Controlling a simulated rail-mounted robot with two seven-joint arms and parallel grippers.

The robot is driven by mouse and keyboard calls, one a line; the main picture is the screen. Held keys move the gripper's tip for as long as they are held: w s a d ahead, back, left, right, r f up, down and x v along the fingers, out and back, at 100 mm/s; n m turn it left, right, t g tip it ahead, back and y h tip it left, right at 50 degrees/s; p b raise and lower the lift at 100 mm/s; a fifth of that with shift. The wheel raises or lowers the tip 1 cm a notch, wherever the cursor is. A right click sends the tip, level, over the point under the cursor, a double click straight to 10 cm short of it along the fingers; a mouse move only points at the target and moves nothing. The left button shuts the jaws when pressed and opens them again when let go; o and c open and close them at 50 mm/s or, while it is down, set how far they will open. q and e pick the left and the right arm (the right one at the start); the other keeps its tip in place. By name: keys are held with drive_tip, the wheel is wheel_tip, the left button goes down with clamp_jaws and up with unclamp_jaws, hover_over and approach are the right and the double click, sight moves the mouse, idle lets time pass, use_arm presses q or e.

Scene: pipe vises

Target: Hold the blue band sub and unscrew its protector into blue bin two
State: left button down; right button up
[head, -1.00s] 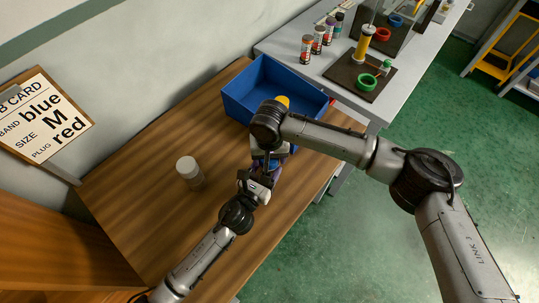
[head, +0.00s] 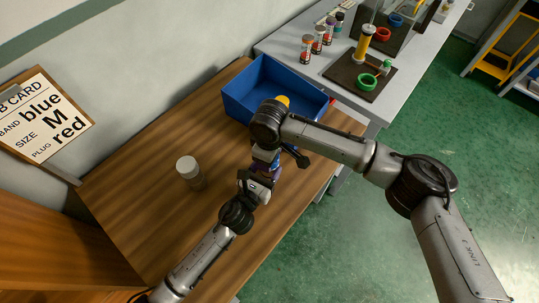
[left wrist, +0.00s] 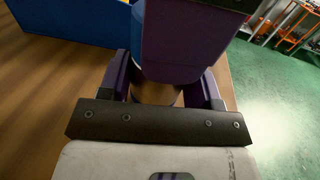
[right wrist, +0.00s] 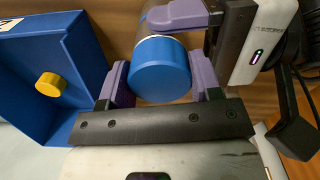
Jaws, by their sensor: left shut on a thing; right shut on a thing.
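My left gripper (head: 262,178) is shut on the sub, whose metallic body (left wrist: 156,93) shows between its purple fingers in the left wrist view. My right gripper (right wrist: 160,88) is shut around a blue protector (right wrist: 160,70) on the sub's end, with a pale ring and grey body behind it. The two grippers are close together, and a purple finger of the right one covers much of the sub in the left wrist view. I cannot tell whether the protector's thread is loose. The blue bin (head: 238,107) stands beyond the grippers on the wooden bench.
A yellow cap (right wrist: 50,84) lies in the bin. A grey cylinder with a pale top (head: 188,170) stands on the bench to the left. A job card (head: 45,115) reads blue, M, red. A grey table (head: 330,85) with spray cans (head: 307,47) and a dark board is behind.

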drive_tip(key=n, duration=1.8)
drive_tip(key=shift+r, duration=0.1)
drive_tip(key=n, duration=1.4)
drive_tip(key=shift+a+r, duration=0.1)
drive_tip(key=n, duration=0.1)
drive_tip(key=a+n, duration=0.1)
drive_tip(key=n, duration=0.1)
drive_tip(key=shift+s, duration=0.2)
drive_tip(key=shift+d+n, duration=0.35)
drive_tip(key=shift+n, duration=0.25)
